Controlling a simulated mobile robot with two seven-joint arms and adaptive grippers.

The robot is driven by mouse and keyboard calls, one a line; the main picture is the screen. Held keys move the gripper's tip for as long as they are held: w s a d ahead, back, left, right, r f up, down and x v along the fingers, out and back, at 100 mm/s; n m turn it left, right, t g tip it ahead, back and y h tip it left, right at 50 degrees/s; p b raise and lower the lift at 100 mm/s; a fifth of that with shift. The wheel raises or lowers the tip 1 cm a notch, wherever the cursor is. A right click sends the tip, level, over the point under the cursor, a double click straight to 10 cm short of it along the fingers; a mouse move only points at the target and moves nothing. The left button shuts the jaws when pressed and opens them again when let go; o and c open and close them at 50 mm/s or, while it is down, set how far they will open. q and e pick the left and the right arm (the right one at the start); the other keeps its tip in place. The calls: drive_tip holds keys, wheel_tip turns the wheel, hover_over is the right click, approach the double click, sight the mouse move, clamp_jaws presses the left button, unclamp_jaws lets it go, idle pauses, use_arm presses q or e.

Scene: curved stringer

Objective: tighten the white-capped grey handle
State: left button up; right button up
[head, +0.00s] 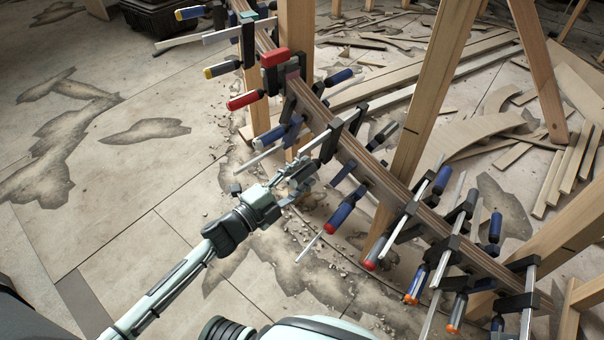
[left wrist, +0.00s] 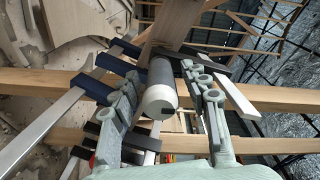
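The white-capped grey handle (left wrist: 160,98) shows in the left wrist view, its white end towards the camera and its dark grey grip behind. My left gripper (head: 301,174) is at the curved stringer's near side in the head view. In the left wrist view its two fingers stand on either side of the handle, with narrow gaps that look clear of it. The gripper appears open around the handle. In the head view the fingers hide most of this handle; its black clamp (head: 331,141) sits on the stringer (head: 372,176). My right gripper is not in view.
Several other clamps line the stringer, including a red-handled one (head: 247,99) and a blue-handled one (head: 341,214) close by. Wooden posts (head: 425,95) stand along it. Loose boards lie behind. The floor at left is mostly clear.

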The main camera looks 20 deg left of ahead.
use_arm(q)
drive_tip(key=v, duration=1.2)
drive_tip(key=shift+s, duration=0.1)
drive_tip(key=v, duration=0.3)
drive_tip(key=shift+p, duration=0.4)
